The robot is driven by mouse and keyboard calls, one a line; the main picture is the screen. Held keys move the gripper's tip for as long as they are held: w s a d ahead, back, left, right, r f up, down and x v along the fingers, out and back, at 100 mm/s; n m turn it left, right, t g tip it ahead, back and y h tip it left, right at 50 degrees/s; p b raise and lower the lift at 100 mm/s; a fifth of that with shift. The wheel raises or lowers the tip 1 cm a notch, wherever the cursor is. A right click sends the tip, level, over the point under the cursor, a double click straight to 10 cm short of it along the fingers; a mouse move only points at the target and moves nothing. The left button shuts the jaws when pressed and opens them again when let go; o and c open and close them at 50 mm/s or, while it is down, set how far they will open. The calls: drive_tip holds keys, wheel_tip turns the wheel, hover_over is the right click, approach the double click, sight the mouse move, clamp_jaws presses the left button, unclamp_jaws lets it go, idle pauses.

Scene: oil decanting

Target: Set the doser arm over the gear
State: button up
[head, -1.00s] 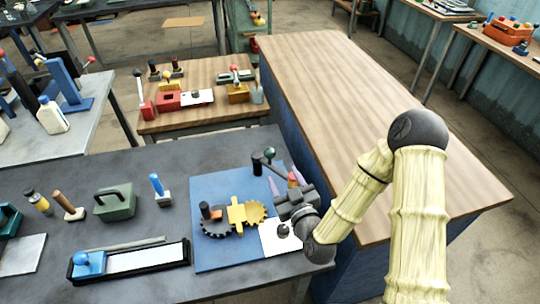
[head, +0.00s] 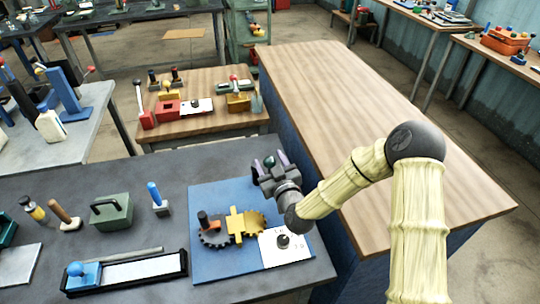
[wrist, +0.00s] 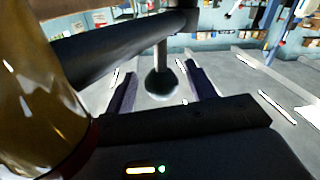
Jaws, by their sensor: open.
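A dark green ball knob (head: 269,160) shows between the fingertips of my gripper (head: 270,164) at the back right of the blue board. In the wrist view the knob (wrist: 160,84) sits on a thin rod joined to a dark horizontal bar (wrist: 110,45), seemingly the doser arm. The fingers stand apart on either side of the knob, with gaps visible. An amber vessel (wrist: 35,100) fills the left of that view. A black gear (head: 214,238) and a yellow gear (head: 250,222) lie on the board, in front of my gripper. My gripper hides most of the doser in the head view.
The blue board (head: 215,265) lies on a grey table (head: 150,200). A white plate (head: 290,255) with a dark knob sits at its right. A green box (head: 111,212) and a black tray (head: 125,275) stand left. The wooden bench (head: 370,120) behind is bare.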

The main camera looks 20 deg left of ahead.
drive_tip(key=shift+x, duration=1.1)
clamp_jaws()
